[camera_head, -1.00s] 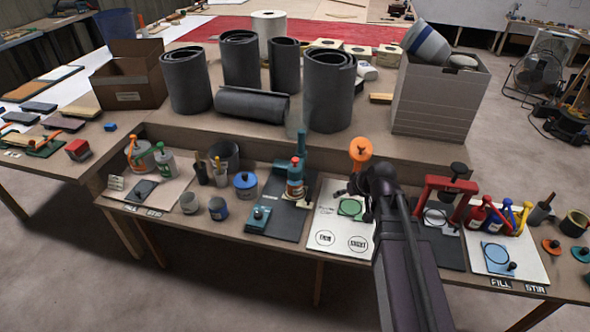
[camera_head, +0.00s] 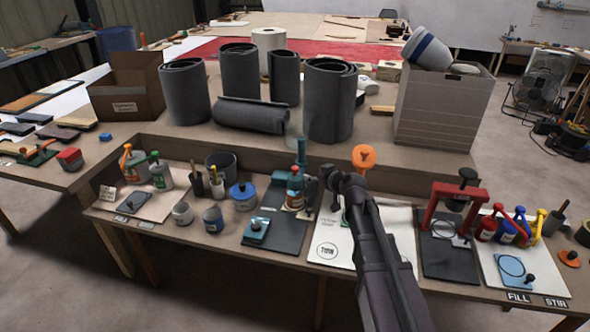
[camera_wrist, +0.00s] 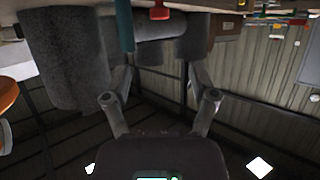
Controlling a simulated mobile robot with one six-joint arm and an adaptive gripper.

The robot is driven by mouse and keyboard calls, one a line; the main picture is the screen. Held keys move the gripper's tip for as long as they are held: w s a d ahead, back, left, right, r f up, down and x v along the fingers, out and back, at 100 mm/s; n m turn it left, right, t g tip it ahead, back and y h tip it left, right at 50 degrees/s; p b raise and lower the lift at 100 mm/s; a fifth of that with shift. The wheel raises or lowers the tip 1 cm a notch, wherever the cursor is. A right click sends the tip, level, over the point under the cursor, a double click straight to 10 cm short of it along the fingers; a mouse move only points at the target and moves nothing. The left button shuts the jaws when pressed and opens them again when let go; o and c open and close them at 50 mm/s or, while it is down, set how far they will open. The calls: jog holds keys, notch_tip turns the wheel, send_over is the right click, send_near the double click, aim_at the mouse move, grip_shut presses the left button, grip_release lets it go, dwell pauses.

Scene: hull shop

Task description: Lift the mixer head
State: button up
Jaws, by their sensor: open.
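A teal mixer stand (camera_head: 301,155) with an upright column and a container with a red-orange band (camera_head: 294,193) below stands on a dark mat (camera_head: 283,232) at the middle of the front bench. Which part of it is the head is hard to tell. In the wrist view, the teal column (camera_wrist: 124,25) and a red knob-like part (camera_wrist: 159,12) show at the top edge. My gripper (camera_wrist: 160,97) is open and empty, its two fingers apart. In the head view my gripper (camera_head: 330,178) is just right of the mixer and appears apart from it.
A red press frame (camera_head: 453,190) stands further right. Grey rolls (camera_head: 328,100) stand on the raised shelf behind. A blue-lidded pot (camera_head: 243,195) is left of the mixer.

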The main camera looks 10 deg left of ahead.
aim_at(295, 167)
jog(key=b+x, duration=0.5)
jog(key=x, duration=0.9)
jog(key=shift+s, duration=0.1)
grip_shut()
